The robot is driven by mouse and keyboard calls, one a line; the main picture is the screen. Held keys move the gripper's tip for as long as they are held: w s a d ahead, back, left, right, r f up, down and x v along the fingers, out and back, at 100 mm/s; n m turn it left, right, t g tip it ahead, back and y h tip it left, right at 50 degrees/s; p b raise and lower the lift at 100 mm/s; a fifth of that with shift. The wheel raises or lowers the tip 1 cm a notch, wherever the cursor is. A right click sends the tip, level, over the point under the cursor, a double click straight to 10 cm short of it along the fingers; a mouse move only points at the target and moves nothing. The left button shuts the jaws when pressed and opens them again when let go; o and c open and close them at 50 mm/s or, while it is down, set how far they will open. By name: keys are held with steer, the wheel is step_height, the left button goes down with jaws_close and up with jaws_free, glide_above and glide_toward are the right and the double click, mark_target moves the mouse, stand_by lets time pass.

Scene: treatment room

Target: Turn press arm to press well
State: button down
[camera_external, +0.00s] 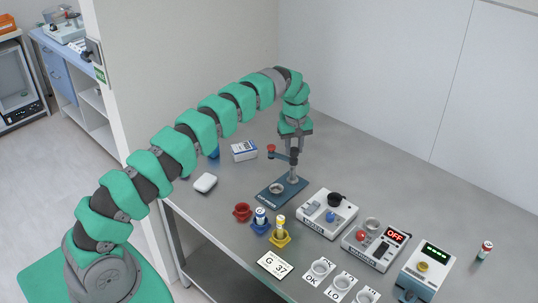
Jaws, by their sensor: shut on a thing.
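The press stands on a dark blue base plate (268,196) on the grey table. A grey post rises from the plate's right side. The press arm (282,157) is a dark blue bar at the post's top, pointing left with a red knob (271,148) at its free end. A round metal press well (276,187) sits on the plate, left of the post. My gripper (294,146) points down over the post and is shut on the press's dark top part (294,154). The exact finger contact is too small to see.
A white-and-blue box (244,151) and a white rounded object (205,183) lie left of the press. Red (242,212), blue (260,228) and yellow (281,239) holders stand in front. Several devices, including one reading OFF (376,244), stand to the right. The table behind is clear.

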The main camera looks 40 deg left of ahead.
steer(key=n+b, duration=0.1)
steer(key=n, duration=0.2)
steer(key=shift+d+f, duration=0.1)
steer(key=n+b, duration=0.1)
steer(key=n, duration=0.3)
steer(key=shift+b, duration=0.4)
steer(key=n, duration=0.4)
steer(key=shift+n, duration=0.4)
steer(key=shift+r+n, duration=0.25)
steer(key=shift+n, duration=1.25)
steer(key=shift+w, duration=0.1)
steer(key=c, duration=1.1)
jaws_free()
steer(key=shift+f, duration=0.1)
steer(key=shift+o, duration=0.2)
